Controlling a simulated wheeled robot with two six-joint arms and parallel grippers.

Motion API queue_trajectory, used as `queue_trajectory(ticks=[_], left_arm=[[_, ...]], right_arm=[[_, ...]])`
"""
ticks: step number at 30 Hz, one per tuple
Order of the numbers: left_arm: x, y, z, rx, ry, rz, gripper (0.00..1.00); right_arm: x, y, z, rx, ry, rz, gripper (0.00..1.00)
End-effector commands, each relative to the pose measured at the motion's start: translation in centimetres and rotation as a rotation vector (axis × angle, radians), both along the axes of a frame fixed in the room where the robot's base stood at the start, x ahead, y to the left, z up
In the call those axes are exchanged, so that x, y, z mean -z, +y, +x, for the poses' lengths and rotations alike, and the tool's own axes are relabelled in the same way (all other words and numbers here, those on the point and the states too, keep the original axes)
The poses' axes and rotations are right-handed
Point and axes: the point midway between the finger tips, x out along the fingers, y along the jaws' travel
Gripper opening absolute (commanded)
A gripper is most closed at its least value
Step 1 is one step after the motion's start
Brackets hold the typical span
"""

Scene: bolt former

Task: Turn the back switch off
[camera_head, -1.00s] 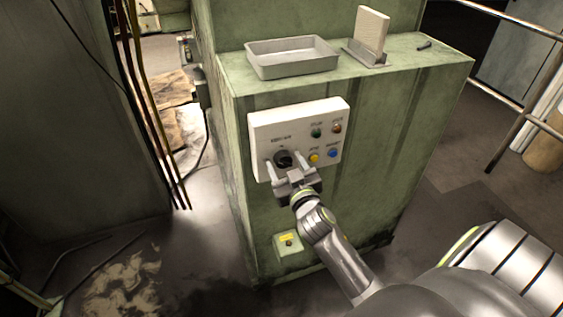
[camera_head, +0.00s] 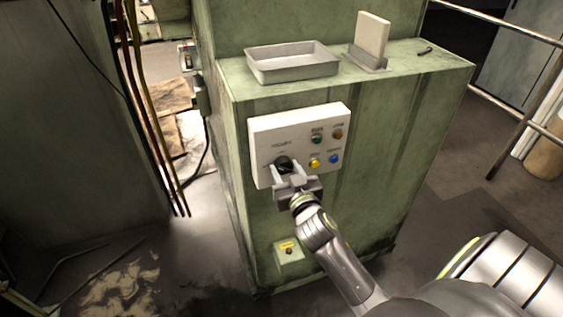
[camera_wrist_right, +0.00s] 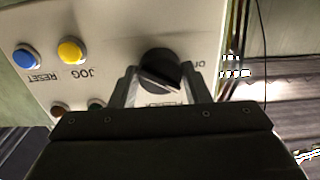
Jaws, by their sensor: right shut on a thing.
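The switch is a black rotary knob (camera_head: 283,163) at the lower left of a white control panel (camera_head: 262,127) on the front of a green machine cabinet. In the right wrist view the knob (camera_wrist_right: 160,66) sits between my fingers, its grip bar slightly slanted. My right gripper (camera_head: 288,172) is at the panel, its two fingers closed in on either side of the knob; it also shows in the right wrist view (camera_wrist_right: 162,85). The wrist hides part of the panel lettering in the right wrist view. My left gripper is not in view.
Yellow (camera_head: 314,163), blue (camera_head: 334,159), green (camera_head: 317,138) and red-brown (camera_head: 338,134) buttons sit right of the knob. A small box with a button (camera_head: 289,251) is low on the cabinet. A metal tray (camera_head: 292,73) stands on top. A railing (camera_head: 520,130) stands right.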

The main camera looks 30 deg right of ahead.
Motion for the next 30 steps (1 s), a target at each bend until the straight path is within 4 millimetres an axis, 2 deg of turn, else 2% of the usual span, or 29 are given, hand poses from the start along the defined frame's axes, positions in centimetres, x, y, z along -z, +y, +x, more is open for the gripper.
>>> queue_trajectory(ticks=[9,14,21,29,30], left_arm=[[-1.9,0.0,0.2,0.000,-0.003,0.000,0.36],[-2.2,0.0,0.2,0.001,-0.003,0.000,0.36],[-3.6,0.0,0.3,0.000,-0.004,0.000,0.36],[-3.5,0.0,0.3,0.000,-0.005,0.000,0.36],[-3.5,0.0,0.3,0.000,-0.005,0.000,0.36]], right_arm=[[-0.2,0.0,0.0,0.000,0.069,-0.278,0.06],[-0.1,0.0,0.0,0.000,0.089,-0.357,0.06],[-0.1,0.0,0.0,0.000,0.149,-0.611,0.06],[0.0,0.0,0.0,0.000,0.157,-0.652,0.06],[0.1,0.0,0.0,0.000,0.157,-0.652,0.47]])
